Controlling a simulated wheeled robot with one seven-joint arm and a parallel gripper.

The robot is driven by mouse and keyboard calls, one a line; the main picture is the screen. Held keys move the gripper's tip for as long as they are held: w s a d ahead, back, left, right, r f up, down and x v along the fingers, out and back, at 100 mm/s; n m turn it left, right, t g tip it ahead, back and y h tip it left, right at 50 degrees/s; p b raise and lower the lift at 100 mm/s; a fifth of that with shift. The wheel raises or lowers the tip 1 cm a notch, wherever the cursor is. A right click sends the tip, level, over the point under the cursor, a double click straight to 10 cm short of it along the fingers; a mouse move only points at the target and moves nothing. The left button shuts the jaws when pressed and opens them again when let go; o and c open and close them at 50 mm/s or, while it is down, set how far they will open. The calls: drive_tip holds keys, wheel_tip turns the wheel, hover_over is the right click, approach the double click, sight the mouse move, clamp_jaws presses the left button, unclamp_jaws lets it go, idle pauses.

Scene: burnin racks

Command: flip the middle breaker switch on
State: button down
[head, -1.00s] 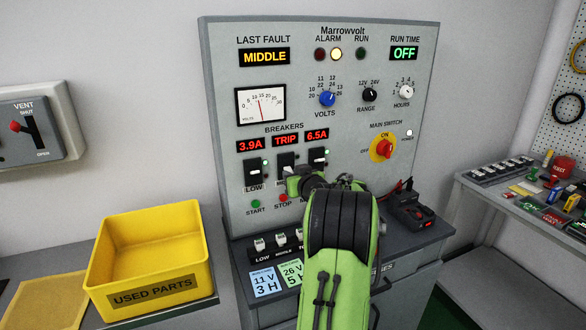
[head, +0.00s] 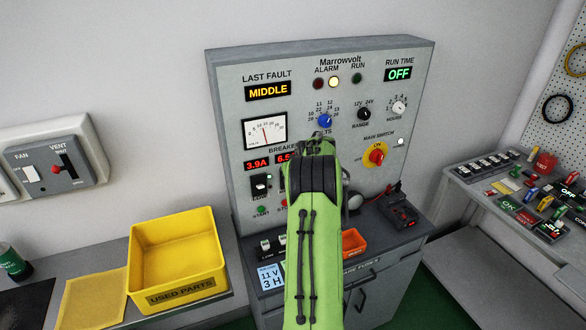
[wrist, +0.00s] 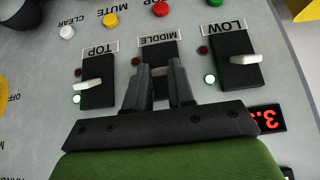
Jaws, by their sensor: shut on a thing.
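The middle breaker (wrist: 158,53) is a black block beside the MIDDLE label in the wrist view. My gripper (wrist: 160,70) is at it, with its two dark fingers shut on the pale middle switch lever, which is mostly hidden between them. The TOP breaker (wrist: 97,70) and LOW breaker (wrist: 236,60) stand on either side, each with a white lever and a lit green lamp. The middle breaker's green lamp is not visible. In the head view my green arm hides the middle breaker; the low breaker (head: 260,186) shows beside it.
The grey panel (head: 230,110) carries a LAST FAULT display (head: 268,91) reading MIDDLE, a lit amber lamp (head: 334,82) and a red main switch (head: 376,156). A yellow used-parts bin (head: 135,255) stands left, an orange tray (head: 354,242) on the ledge. Cluttered bench at right.

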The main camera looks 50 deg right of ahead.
drive_tip(key=shift+w+r+g+p, duration=0.15)
drive_tip(key=shift+g+p, duration=0.15)
drive_tip(key=shift+p, duration=0.2)
drive_tip(key=c, duration=1)
unclamp_jaws()
drive_tip(key=shift+o, duration=0.2)
drive_tip(key=b+v, duration=0.1)
drive_tip(key=v, duration=1.4)
drive_tip(key=shift+s+d+r+b, duration=0.2)
drive_tip(key=shift+s+r+b, duration=0.1)
drive_tip(key=shift+b, duration=0.05)
